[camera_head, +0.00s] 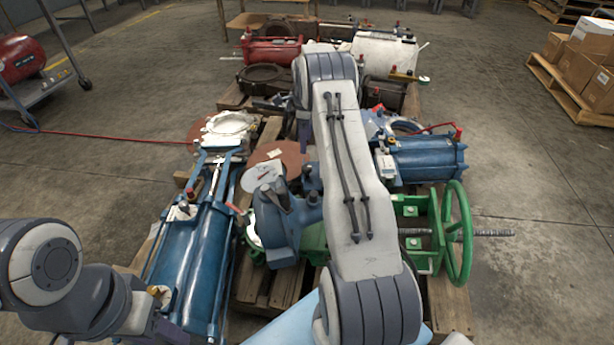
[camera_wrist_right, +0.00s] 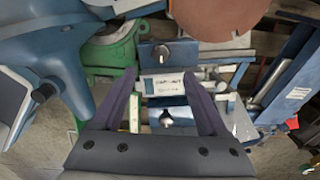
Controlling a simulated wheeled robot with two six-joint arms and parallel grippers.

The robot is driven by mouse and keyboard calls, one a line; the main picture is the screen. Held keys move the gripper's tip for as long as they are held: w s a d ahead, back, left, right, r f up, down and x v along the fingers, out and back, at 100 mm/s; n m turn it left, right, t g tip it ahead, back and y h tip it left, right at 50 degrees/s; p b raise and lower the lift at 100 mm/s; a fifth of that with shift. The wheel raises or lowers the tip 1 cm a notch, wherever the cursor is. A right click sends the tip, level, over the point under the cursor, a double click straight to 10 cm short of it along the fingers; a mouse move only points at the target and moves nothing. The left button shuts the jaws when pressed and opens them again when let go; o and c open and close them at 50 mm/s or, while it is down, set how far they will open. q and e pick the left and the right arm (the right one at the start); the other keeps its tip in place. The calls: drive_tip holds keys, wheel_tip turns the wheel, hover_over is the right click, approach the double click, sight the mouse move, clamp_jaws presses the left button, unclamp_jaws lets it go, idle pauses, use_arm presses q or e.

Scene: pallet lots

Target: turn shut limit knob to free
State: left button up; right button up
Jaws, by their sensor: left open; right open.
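In the right wrist view, a blue-grey box has a white label (camera_wrist_right: 168,84) with lettering too small to read surely. One dark knob (camera_wrist_right: 161,53) with a pale mark sits above the label, beyond my fingertips. A second dark knob (camera_wrist_right: 166,119) sits below it, between my fingers in the picture. I cannot tell which is the shut limit knob. My right gripper (camera_wrist_right: 158,76) is open and empty, its fingers either side of the label. In the head view my right arm hides this box. My left gripper (camera_head: 160,322) is open at the lower left, partly cut off.
A green handwheel (camera_head: 458,233) is at the right. A long blue cylinder (camera_head: 187,265) lies near my left gripper. Wooden pallets hold crowded valves. A reddish disc (camera_wrist_right: 218,14) is near the box.

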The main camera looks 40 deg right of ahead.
sight(307, 167)
drive_tip(key=f+b, duration=0.1)
drive_tip(key=f, duration=0.2)
drive_tip(key=f+b, duration=0.2)
drive_tip(key=f, duration=0.2)
drive_tip(key=f+b, duration=0.2)
drive_tip(key=f, duration=0.2)
drive_tip(key=shift+d, duration=0.25)
drive_tip(key=shift+r, duration=0.1)
drive_tip(key=shift+c, duration=0.3)
